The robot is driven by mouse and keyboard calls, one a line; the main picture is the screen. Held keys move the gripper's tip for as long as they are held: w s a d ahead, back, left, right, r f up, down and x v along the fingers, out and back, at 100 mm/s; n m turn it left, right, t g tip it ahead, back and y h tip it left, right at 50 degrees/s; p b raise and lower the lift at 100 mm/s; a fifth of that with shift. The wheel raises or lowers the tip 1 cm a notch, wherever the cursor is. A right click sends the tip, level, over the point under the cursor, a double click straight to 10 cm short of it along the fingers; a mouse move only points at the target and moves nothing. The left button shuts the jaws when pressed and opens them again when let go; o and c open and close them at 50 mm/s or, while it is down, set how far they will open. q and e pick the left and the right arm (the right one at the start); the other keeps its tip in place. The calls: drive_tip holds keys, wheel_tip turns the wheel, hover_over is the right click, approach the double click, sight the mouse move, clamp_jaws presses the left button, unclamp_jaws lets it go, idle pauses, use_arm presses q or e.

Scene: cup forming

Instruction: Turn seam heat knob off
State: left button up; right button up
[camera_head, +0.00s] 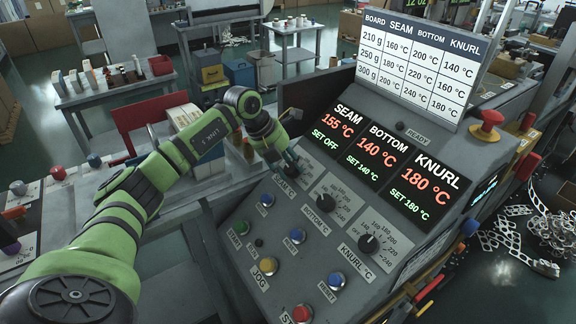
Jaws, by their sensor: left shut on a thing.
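My left gripper (285,160), on the green arm from the left, is at the SEAM °C knob (291,170) on the grey control panel and is shut on it. The fingers cover much of the knob and its scale. The SEAM display (338,125) reads 155 °C in red and SET OFF in green. My right gripper is not in view.
The BOTTOM knob (325,202) and KNURL knob (368,243) sit lower right on the panel, under displays set to 140 °C and 180 °C. Several coloured push buttons lie left of them. A red mushroom button (488,121) stands at the upper right.

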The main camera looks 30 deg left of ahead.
use_arm(q)
drive_tip(key=shift+d+f+n, duration=0.1)
drive_tip(key=shift+f+n, duration=0.1)
drive_tip(key=shift+n, duration=0.3)
idle(0.3)
drive_tip(key=o, duration=1.1)
drive_tip(key=shift+r, duration=0.2)
drive_tip(key=v, duration=1.1)
drive_tip(key=shift+s+a+r, duration=0.15)
drive_tip(key=shift+a+r, duration=0.15)
